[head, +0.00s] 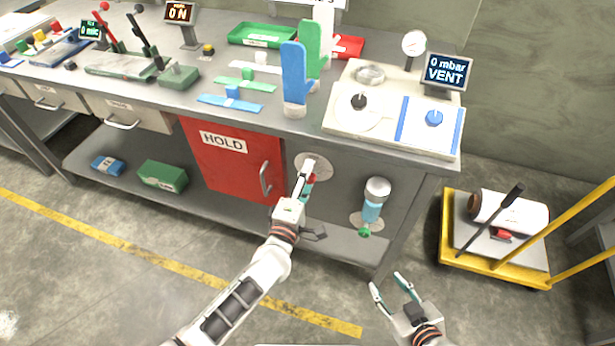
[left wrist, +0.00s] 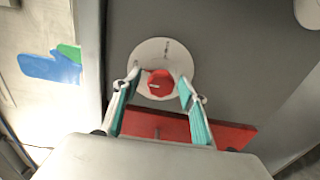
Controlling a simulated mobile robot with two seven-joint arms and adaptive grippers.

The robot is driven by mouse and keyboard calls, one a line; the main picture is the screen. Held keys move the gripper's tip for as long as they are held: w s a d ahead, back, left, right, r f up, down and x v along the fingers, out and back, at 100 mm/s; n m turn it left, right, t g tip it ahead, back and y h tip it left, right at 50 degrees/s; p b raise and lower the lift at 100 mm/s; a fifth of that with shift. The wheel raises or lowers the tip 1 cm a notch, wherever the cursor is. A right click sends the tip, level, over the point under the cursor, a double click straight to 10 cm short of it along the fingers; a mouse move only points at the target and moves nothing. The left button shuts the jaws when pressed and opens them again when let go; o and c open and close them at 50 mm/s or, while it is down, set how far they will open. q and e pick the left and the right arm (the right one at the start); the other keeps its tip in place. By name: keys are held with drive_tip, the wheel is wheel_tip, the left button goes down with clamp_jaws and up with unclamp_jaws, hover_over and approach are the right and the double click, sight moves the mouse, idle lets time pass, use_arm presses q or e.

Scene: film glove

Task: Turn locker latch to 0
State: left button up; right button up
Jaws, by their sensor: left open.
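The locker latch is a red knob (left wrist: 160,83) on a round pale plate (left wrist: 148,55), seen between my left fingers in the left wrist view. A small pale mark shows on the knob; the plate's markings are too small to read. In the head view the plate (head: 321,163) is on the panel right of the red locker door (head: 232,172) labelled HOLD, with the knob mostly hidden. My left gripper (head: 309,176) is open, its fingers either side of the knob; contact cannot be told. My right gripper (head: 388,281) is open and empty, low over the floor.
The door handle (head: 265,180) is just left of my left gripper. A bottle-like dispenser (head: 372,203) is to its right. The bench top (head: 330,70) overhangs above with gloves and gauges. A yellow cart (head: 492,268) stands at the right.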

use_arm(q)
drive_tip(key=v, duration=1.2)
drive_tip(key=s+a+f+m+g+y, duration=0.1)
drive_tip(key=s+a+f+m+g, duration=0.2)
drive_tip(key=s+a+f+m, duration=0.3)
drive_tip(key=s+a+f+m+g+y, duration=0.2)
drive_tip(key=s+a+f+m+g, duration=0.1)
drive_tip(key=s+a+f+m, duration=0.4)
drive_tip(key=a+m, duration=0.3)
drive_tip(key=m, duration=0.3)
drive_tip(key=shift+s+g, duration=0.3)
drive_tip(key=shift+a, duration=0.1)
